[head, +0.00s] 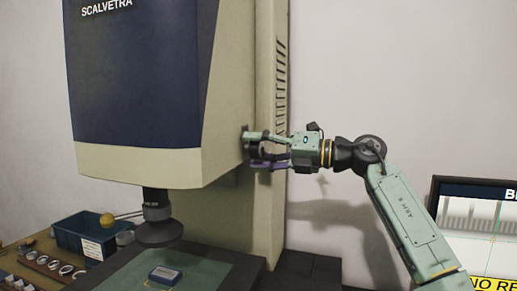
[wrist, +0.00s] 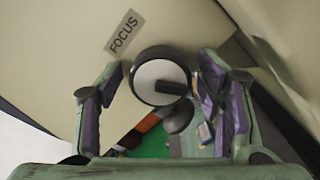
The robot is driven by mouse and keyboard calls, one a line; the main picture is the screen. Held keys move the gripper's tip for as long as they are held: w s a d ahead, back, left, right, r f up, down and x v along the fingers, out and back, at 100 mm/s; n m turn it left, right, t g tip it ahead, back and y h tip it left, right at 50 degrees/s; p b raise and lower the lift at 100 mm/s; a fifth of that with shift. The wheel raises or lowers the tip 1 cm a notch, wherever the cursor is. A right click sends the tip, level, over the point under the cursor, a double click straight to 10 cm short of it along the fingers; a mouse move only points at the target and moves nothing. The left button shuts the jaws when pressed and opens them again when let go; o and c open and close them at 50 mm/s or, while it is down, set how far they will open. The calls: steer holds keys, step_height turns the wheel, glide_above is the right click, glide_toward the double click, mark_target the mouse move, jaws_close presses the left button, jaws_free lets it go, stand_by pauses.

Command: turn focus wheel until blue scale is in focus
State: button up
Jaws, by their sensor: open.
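The focus wheel (wrist: 148,80) shows in the wrist view as a round pale face with a dark rim and a dark knob, beside a FOCUS label (wrist: 124,32). My gripper (wrist: 160,72) is open, with one finger on each side of the wheel. I see gaps beside the rim and cannot tell any contact. In the head view my gripper (head: 252,150) is at the machine's right side and largely hides the wheel. The screen (head: 480,228) at the right edge shows blurred grey graduations, green lines and a partly cut-off yellow bar reading "NO RE".
The machine (head: 140,90) fills the left. A lens (head: 156,205) hangs over the stage (head: 215,270), which bears a small grey-blue block (head: 165,274). A blue bin (head: 82,238) and several rings (head: 65,269) lie at lower left. The wall behind my arm is clear.

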steer(key=c, duration=1.2)
steer(key=shift+n, duration=0.4)
steer(key=n, duration=0.3)
steer(key=shift+n+b, duration=0.3)
steer(key=shift+w+d+n, duration=0.1)
steer(key=shift+n, duration=2.1)
steer(key=o, duration=1.2)
